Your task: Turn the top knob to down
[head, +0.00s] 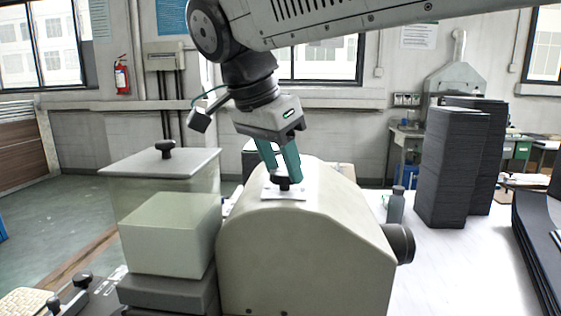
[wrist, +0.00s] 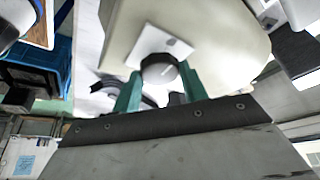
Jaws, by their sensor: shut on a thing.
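The top knob (head: 284,186) is a small black knob on a white square plate (head: 299,193), on top of a rounded beige housing (head: 300,250). My gripper (head: 281,175) reaches down to it from above, its two green fingers on either side of the knob. In the wrist view the round knob (wrist: 157,69) sits between the fingers, in front of the white plate (wrist: 179,47). A thin light line on its face points toward the right in that view. My gripper is shut on the knob. Part of the knob is hidden by the fingers in the head view.
Another dark knob (head: 400,243) sticks out of the housing's right side. A pale green box (head: 172,235) and a lidded clear case (head: 160,163) stand close at the left. Tall dark stacks (head: 450,168) stand at the right, with free white tabletop (head: 440,270) between.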

